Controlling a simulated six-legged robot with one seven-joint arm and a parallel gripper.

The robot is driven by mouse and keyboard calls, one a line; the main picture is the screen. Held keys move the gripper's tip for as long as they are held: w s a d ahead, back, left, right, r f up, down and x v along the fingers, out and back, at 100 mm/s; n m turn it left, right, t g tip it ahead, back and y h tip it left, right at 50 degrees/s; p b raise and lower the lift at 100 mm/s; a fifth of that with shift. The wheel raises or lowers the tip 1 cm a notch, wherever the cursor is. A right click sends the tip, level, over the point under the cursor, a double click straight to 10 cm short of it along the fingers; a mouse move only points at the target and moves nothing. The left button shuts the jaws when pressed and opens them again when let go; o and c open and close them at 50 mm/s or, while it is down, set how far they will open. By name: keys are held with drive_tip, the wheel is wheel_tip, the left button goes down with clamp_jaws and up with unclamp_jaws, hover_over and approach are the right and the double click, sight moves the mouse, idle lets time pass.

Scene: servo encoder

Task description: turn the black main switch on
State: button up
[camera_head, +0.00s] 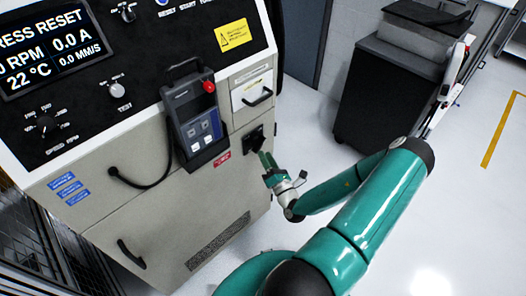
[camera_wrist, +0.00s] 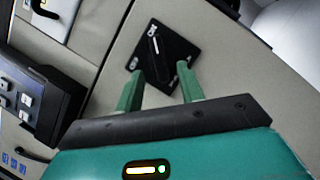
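The black main switch (camera_wrist: 153,52) is a dark square plate with a raised black handle on the beige cabinet front, seen in the wrist view. In the head view the switch (camera_head: 252,138) sits at the cabinet's right side, partly hidden by my gripper. My gripper (camera_wrist: 160,85) has two green fingers, spread apart, with a clear gap between them. The fingertips are near the lower part of the switch plate, one on each side of the handle's line. I cannot tell whether they touch it. In the head view my gripper (camera_head: 265,160) points at the switch.
A grey handheld pendant (camera_head: 195,118) with a red button hangs left of the switch; its cable loops below. A drawer with a black handle (camera_head: 257,97) is above the switch. A dark cabinet (camera_head: 375,95) stands to the right. The floor between is clear.

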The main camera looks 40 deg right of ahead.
drive_tip(key=v, duration=1)
drive_tip(key=shift+w, duration=0.1)
drive_tip(key=w+a+r+n+g+y, duration=0.1)
drive_tip(key=a+r+n+g+y, duration=0.8)
drive_tip(key=n, duration=0.6)
drive_tip(key=w+a+r+n+g+y, duration=0.2)
drive_tip(key=a+r+n+g+y, duration=0.45)
drive_tip(key=a+n+y, duration=0.6)
drive_tip(key=s+a+r+n+h, duration=0.2)
drive_tip(key=s+r+n+h, duration=0.1)
drive_tip(key=r+n+h, duration=0.5)
drive_tip(key=s+a+r+n+h, duration=0.3)
drive_tip(key=r+n+h, duration=0.5)
drive_tip(key=r+n, duration=0.4)
drive_tip(key=shift+n+t, duration=0.45)
drive_tip(key=shift+n, duration=0.1)
